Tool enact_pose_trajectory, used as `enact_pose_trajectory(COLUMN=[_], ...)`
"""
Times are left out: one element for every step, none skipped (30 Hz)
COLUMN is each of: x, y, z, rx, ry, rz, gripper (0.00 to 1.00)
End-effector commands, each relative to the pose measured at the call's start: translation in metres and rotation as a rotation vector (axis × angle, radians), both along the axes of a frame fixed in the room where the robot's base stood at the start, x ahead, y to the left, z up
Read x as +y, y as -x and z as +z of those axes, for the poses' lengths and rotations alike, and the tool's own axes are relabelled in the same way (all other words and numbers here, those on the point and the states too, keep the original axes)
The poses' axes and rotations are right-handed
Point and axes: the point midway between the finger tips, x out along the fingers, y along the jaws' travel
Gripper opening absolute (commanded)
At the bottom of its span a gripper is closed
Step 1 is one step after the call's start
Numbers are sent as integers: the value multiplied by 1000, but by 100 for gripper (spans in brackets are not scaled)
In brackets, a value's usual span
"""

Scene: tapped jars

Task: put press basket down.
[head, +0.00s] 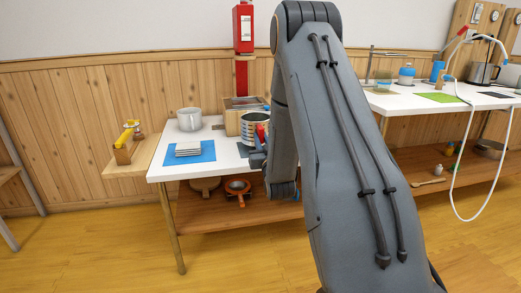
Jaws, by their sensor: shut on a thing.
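The press basket (251,124) is a silvery metal cylinder with dark openings in its side, upright near the right part of the left white table (166,172). My gripper (260,150) is at its lower right, partly hidden by my own arm, and is shut on it. A small red part (262,134) shows at the basket's right side. The fingertips are too small to make out. I cannot tell whether the basket's bottom touches the table or hangs just above the dark mat (243,151) there.
A blue mat (207,153) with a pale stack (189,149) lies to the left. A grey pot (189,119) stands behind it. A wooden box (233,122) and a red device (243,28) on a red post are behind the basket. My arm hides the table's right side.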

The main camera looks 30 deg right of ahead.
Motion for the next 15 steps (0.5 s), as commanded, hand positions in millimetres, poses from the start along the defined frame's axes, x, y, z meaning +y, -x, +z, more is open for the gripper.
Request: enact_pose_trajectory(x=[0, 0, 0, 0, 0, 0, 0, 0, 0, 0, 0, 0, 0, 0, 0], y=[0, 0, 0, -1, -1, -1, -1, -1, 0, 0, 0, 0, 0, 0, 0], z=[-5, -9, -14, -19, -23, -28, -31, -32, -33, -33, -33, -32, -32, -32, -32], rx=[-2, -2, -2, -2, -1, -1, -2, -3, -4, -4, -4, -5, -4, -4, -4], ry=[1, 1, 1, 1, 0, 0, 1, 1, 1, 1, 1, 1, 1, 1, 1], rz=[0, 0, 0, 0, 0, 0, 0, 0, 0, 0, 0, 0, 0, 0, 0], gripper=[0, 0, 0, 0, 0, 0, 0, 0, 0, 0, 0, 0, 0, 0, 0])
